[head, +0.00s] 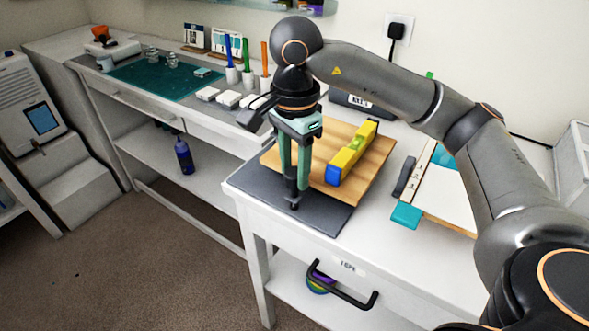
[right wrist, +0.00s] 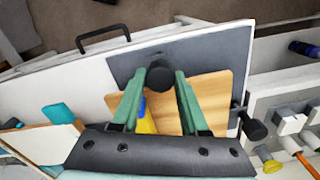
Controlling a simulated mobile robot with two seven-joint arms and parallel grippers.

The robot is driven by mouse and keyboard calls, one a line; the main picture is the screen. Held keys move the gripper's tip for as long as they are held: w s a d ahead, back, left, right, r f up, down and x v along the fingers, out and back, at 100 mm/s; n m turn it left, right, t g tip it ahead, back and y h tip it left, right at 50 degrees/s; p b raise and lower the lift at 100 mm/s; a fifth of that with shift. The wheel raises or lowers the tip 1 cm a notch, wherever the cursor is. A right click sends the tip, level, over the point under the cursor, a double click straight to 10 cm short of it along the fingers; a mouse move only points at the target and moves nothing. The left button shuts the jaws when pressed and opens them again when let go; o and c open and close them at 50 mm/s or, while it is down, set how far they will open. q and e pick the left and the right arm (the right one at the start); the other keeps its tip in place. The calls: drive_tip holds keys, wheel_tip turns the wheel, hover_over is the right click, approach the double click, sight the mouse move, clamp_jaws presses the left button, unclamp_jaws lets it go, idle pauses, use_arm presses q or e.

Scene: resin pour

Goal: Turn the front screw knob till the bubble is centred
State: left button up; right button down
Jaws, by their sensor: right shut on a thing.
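The wooden board (head: 376,181) lies on a dark grey mat (head: 326,217) on the white bench. A yellow spirit level (head: 351,158) with a blue end rests on the board. Its vial shows as a small green patch; I cannot make out the bubble. My right gripper (head: 297,188) points down at the board's front edge. Its green fingers are shut on the black front screw knob (head: 293,198). The knob (right wrist: 160,76) also shows between the fingertips in the right wrist view, where the gripper hides most of the level. My left gripper is out of view.
Another black knob (right wrist: 254,128) shows at the board's edge in the right wrist view. A framed panel (head: 446,190) with teal parts lies right of the board. Small white blocks (head: 228,98) and upright coloured tools (head: 246,65) stand behind.

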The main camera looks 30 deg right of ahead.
drive_tip(key=m, duration=0.3)
drive_tip(key=shift+f, duration=0.15)
drive_tip(key=shift+s+a+m, duration=0.1)
drive_tip(key=shift+m, duration=1.7)
drive_tip(key=shift+f, duration=0.1)
drive_tip(key=c, duration=0.8)
unclamp_jaws()
drive_tip(key=o, duration=0.4)
drive_tip(key=shift+r, duration=0.2)
